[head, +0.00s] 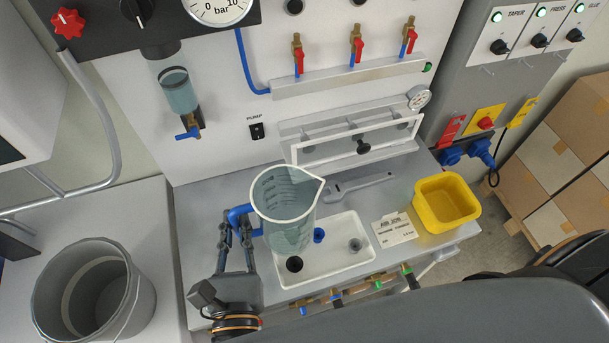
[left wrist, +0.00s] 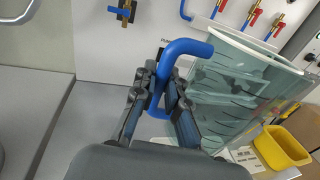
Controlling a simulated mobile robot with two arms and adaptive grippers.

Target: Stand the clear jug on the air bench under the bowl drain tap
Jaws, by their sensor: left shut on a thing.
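The clear jug (head: 288,215) has a white rim, a spout to the right and a blue handle (head: 240,213) to the left. My left gripper (head: 237,226) is shut on that handle; the left wrist view shows its fingers (left wrist: 163,88) on both sides of the blue handle (left wrist: 180,52). The jug (left wrist: 245,95) is over the left part of the white tray; whether it touches cannot be told. The bowl (head: 178,92) hangs on the back panel, left of the jug, with a blue drain tap (head: 189,133) below. The air bench (head: 200,212) is grey. My right gripper is not in view.
The white tray (head: 345,264) holds small fittings. A yellow bin (head: 444,203), a label card (head: 395,229) and a wrench (head: 357,187) lie to the right. A grey bucket (head: 95,295) stands left. The bench below the drain tap is clear.

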